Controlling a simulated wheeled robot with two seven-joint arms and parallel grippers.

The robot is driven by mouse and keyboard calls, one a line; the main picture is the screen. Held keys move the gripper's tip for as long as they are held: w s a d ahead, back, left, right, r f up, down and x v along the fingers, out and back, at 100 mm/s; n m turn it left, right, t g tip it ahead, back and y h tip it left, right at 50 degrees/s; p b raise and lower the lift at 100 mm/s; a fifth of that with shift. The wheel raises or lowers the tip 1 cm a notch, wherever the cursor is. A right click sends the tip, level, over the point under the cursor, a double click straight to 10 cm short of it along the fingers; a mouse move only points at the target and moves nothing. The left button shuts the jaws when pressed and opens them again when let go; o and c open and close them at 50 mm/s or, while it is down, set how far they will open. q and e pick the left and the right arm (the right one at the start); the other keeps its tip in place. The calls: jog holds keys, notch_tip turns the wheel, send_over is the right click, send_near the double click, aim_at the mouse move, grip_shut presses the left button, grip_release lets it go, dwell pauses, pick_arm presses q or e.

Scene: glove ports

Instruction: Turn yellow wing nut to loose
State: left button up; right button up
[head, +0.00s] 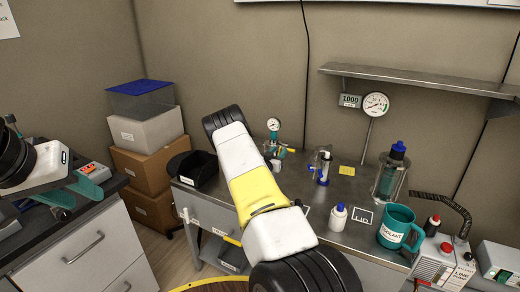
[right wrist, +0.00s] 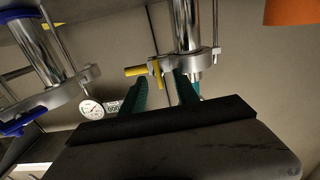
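The yellow wing nut (right wrist: 137,70) sits on the side of a metal clamp collar (right wrist: 195,62) around a steel cylinder (right wrist: 186,25). One yellow wing points left in the right wrist view. It also shows small in the head view (head: 291,150), beside my arm. My right gripper (right wrist: 162,80) is open, with its teal fingers apart and their tips close to the nut. Whether they touch it I cannot tell. In the head view my right arm hides most of this gripper. My left gripper (head: 75,193) is open and empty above the left counter.
A similar clamp stand with a blue wing nut (right wrist: 20,124) is beside it. A white bottle (head: 338,216), a teal mug (head: 397,226) and a blue-capped bottle (head: 391,170) stand on the bench. A black bin (head: 193,172) is at its left. A shelf (head: 420,80) is above.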

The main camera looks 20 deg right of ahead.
grip_shut()
jog(key=shift+n, duration=0.3)
jog(key=shift+w+a+f+n, duration=0.15)
jog(key=shift+f+n, duration=0.05)
jog(key=shift+n, duration=2.25)
jog(key=shift+w+a+f+n, duration=0.1)
jog(key=shift+f+n, duration=0.05)
jog(key=shift+n, duration=2.35)
jog(key=shift+w+a+f+n, duration=0.15)
jog(key=shift+f+n, duration=0.05)
jog(key=shift+n, duration=2.25)
grip_release()
